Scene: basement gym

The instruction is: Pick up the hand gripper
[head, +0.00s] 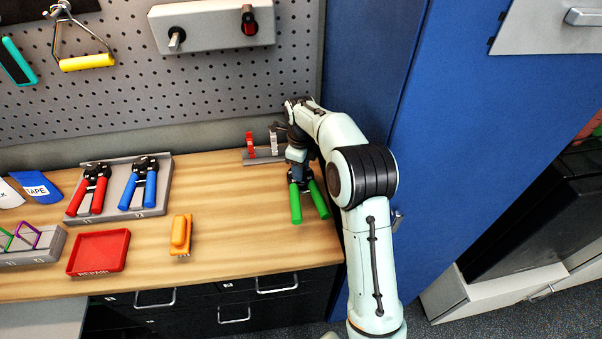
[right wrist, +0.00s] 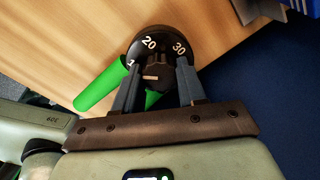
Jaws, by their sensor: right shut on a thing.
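A hand gripper with green handles (head: 295,204) is at the right end of the wooden bench, its handles pointing toward the bench's front edge. My right gripper (head: 298,166) is shut on its dark dial head. In the right wrist view, the dial with numbers (right wrist: 150,45) sits between the two fingers of my right gripper (right wrist: 157,80), and a green handle (right wrist: 100,88) sticks out to the left. I cannot tell whether it touches the bench. Two other hand grippers, red (head: 97,190) and blue (head: 149,190), lie in a grey tray (head: 75,205). My left gripper is not in view.
A red tray (head: 98,252) and an orange object (head: 181,235) stand on the bench (head: 240,225). A grey holder (head: 262,156) is close behind my right gripper. A blue cabinet (head: 450,130) stands at the right.

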